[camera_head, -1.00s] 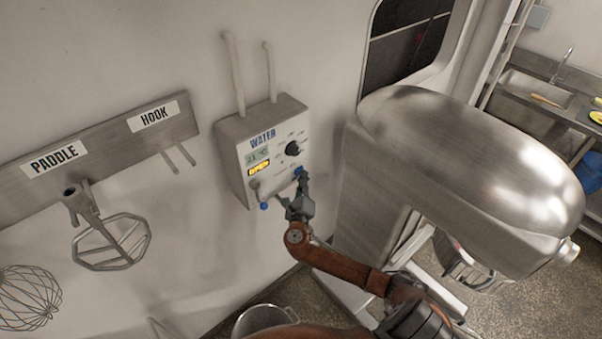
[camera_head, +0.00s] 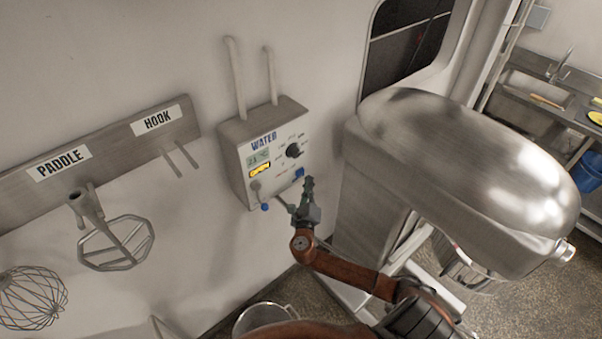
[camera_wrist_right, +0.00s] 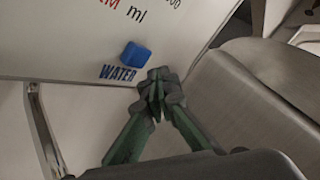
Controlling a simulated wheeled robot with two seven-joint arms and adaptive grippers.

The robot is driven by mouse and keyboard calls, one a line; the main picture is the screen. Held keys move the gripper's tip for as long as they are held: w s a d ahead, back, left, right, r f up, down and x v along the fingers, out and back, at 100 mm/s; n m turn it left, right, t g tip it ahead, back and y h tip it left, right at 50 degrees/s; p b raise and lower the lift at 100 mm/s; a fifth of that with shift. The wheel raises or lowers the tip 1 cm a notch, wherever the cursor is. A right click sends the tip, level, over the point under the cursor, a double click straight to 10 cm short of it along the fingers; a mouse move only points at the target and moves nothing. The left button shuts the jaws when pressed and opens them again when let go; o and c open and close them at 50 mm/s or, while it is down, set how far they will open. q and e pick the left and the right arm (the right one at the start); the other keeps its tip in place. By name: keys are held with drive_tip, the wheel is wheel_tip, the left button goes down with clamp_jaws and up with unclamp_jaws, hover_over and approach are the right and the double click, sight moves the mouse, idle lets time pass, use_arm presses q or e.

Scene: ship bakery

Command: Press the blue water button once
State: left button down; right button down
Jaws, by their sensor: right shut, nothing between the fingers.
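The water box (camera_head: 236,163) is a grey wall unit with a white front panel, a display, a black dial and a lit yellow label. The blue water button (camera_head: 299,173) sits at the panel's lower right. In the right wrist view the blue button (camera_wrist_right: 135,55) stands above the printed word WATER. My right gripper (camera_head: 309,182) is shut and empty, just right of and below the button. Its closed fingertips (camera_wrist_right: 158,75) show in the wrist view beside the button, apart from it in the picture. My left gripper is not in view.
A large steel mixer (camera_head: 480,150) stands close on the right of my right arm. A rail with a paddle (camera_head: 117,243) and a whisk (camera_head: 30,298) hangs at left. A metal bowl (camera_head: 262,318) is below. A small tap with a blue end (camera_head: 265,207) is under the box.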

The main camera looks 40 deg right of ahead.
drive_tip(key=s+p, duration=0.2)
drive_tip(key=s, duration=0.2)
drive_tip(key=shift+d, duration=0.2)
idle(0.7)
